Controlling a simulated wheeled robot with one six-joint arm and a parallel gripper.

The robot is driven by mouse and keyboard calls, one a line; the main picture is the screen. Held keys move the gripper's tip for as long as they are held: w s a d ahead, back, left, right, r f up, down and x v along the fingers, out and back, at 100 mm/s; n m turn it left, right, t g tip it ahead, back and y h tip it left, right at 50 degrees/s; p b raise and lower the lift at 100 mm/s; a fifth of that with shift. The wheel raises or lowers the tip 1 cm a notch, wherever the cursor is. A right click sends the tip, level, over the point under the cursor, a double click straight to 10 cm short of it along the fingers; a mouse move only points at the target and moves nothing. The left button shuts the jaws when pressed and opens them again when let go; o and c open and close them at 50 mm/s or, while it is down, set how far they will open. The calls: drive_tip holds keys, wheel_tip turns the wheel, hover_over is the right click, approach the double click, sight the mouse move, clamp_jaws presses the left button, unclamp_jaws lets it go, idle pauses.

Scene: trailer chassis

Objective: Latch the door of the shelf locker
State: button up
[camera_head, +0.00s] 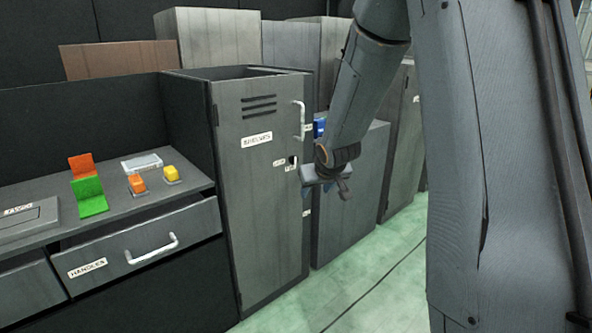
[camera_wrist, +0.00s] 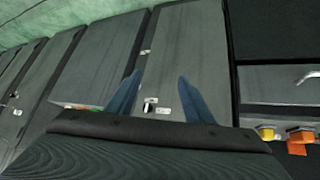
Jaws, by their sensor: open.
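The tall grey shelf locker door (camera_head: 255,220) has a "SHELVES" label, slots near the top and a pale bar handle (camera_head: 299,120) at its right edge. A small dark latch (camera_head: 293,161) with small labels sits below the handle. The door looks nearly flush, but I cannot tell if it is fully shut. My gripper (camera_head: 326,186) is just right of and below the latch, apart from it, as far as I can see. In the wrist view, the blue fingers of my gripper (camera_wrist: 158,82) are spread and empty, with the door (camera_wrist: 190,45) and latch (camera_wrist: 149,104) beyond them.
An open drawer (camera_head: 150,245) juts out left of the locker, below a counter (camera_head: 125,205) with orange, green and yellow parts. A lower grey cabinet (camera_head: 350,215) stands to the right. Green floor (camera_head: 375,290) is clear in front.

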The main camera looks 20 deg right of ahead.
drive_tip(key=w+d+f+n+t+y+b, duration=0.1)
drive_tip(key=w+d+t+b, duration=0.15)
drive_tip(key=w, duration=0.55)
drive_tip(key=w+d+f+t+y+b, duration=0.1)
drive_tip(key=w+d+t, duration=0.15)
drive_tip(key=w, duration=0.65)
drive_tip(key=n+t+y+b, duration=0.3)
drive_tip(key=n+y+b, duration=0.1)
drive_tip(key=y, duration=0.2)
approach(295, 160)
drive_tip(key=w, duration=0.2)
drive_tip(key=shift+a+b+x, duration=0.15)
drive_tip(key=shift+b+x, duration=0.1)
drive_tip(key=shift+x, duration=1.5)
drive_tip(key=shift+a+b+x, duration=0.15)
drive_tip(key=shift+b+x, duration=0.05)
drive_tip(key=shift+x, duration=1.55)
drive_tip(key=shift+s, duration=0.15)
drive_tip(key=c, duration=1)
